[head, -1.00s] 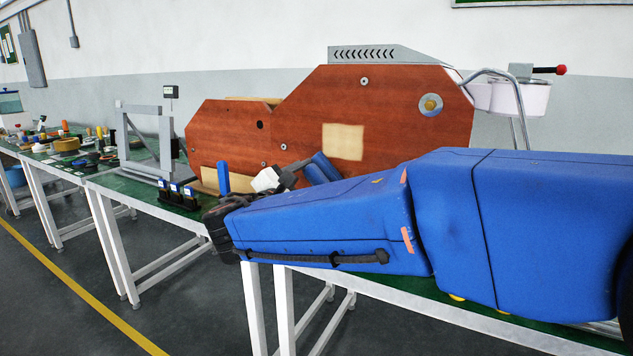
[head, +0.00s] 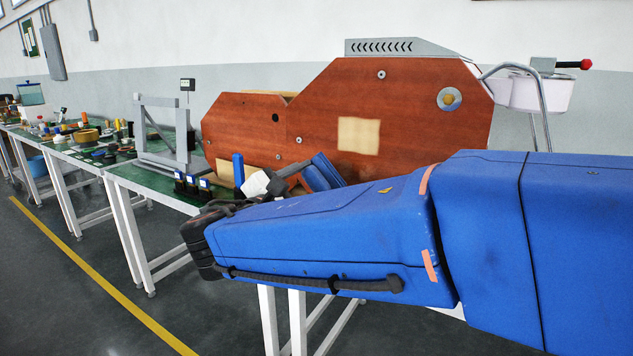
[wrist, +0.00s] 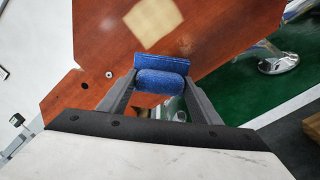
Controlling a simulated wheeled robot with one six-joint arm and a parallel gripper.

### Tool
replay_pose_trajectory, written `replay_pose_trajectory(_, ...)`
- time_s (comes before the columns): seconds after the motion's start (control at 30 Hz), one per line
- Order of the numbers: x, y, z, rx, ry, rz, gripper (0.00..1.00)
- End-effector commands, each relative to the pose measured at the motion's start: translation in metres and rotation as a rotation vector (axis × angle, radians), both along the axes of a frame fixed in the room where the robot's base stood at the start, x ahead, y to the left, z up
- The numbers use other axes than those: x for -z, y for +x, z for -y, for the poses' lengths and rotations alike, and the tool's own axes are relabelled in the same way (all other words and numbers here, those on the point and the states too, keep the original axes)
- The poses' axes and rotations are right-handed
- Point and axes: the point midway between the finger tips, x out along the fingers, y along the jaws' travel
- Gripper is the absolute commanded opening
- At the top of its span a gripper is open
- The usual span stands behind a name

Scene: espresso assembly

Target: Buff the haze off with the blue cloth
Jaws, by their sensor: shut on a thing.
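The blue cloth (wrist: 162,78) is rolled or folded and sits between the fingers of my gripper (wrist: 160,84) in the wrist view. My gripper is shut on it. In the head view the cloth (head: 323,172) shows as a blue bundle in front of the wooden panel. The large reddish-brown wooden panel (head: 320,110) stands upright on the bench. A pale, hazy square patch (head: 359,134) is on its face; it also shows in the wrist view (wrist: 153,22). The cloth is below the patch and apart from it. My blue arm hides the panel's lower right part.
A grey metal frame (head: 165,135) and several small dark holders with blue tops (head: 192,187) stand on the green bench left of the panel. A chrome pipe and white basin (head: 535,92) are at the right. More benches with clutter extend left.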

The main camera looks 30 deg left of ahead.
Motion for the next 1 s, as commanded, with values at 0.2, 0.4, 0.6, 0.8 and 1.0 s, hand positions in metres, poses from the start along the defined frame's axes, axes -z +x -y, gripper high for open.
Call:
replay_pose_trajectory(0.2, 0.000, 0.000, 0.000, 0.000, 0.000, 0.000, 0.40)
replay_pose_trajectory(0.4, 0.000, 0.000, 0.000, 0.000, 0.000, 0.000, 0.40)
replay_pose_trajectory(0.6, -0.002, -0.001, 0.012, 0.001, 0.002, 0.001, 0.40)
replay_pose_trajectory(0.8, -0.002, -0.003, 0.053, 0.001, 0.001, 0.000, 0.40)
replay_pose_trajectory(1.0, 0.000, -0.005, 0.083, 0.001, 0.001, 0.000, 0.40)
